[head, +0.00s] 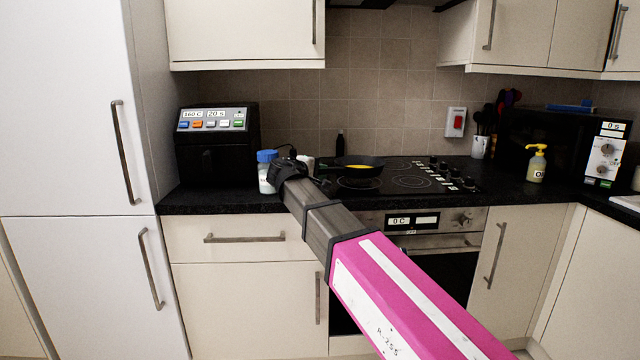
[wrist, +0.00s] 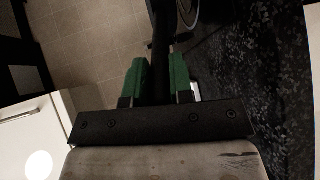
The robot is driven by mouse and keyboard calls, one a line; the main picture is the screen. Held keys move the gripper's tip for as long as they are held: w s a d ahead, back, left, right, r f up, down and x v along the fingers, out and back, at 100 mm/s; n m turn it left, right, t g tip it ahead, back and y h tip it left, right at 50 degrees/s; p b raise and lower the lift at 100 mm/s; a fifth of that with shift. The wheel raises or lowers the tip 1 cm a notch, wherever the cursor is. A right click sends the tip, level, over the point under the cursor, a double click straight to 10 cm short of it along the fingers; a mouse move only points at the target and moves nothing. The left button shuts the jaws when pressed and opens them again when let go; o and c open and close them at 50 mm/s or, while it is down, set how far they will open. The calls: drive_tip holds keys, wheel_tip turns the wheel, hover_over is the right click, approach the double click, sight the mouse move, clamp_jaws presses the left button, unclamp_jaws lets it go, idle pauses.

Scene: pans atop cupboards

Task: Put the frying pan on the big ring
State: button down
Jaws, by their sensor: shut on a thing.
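The frying pan (head: 362,172) is black, with something yellow showing inside it, and is over the left part of the black hob in the head view. Its handle points left, towards my gripper. In the wrist view my gripper's green fingers (wrist: 159,75) are shut on the black handle (wrist: 161,30); my wrist hides most of the fingers in the head view. I cannot tell whether the pan touches the hob. A ring (head: 358,183) shows just below the pan, and another with concentric circles (head: 410,181) is to its right.
A blue-capped jar (head: 266,172) stands close beside my wrist, with a black air fryer (head: 216,145) to its left. A dark bottle (head: 340,143) is behind the pan. Hob knobs (head: 452,172) line the right side. The hob's right half is clear.

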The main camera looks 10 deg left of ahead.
drive_tip(key=shift+f, duration=1.9)
drive_tip(key=c, duration=1)
unclamp_jaws()
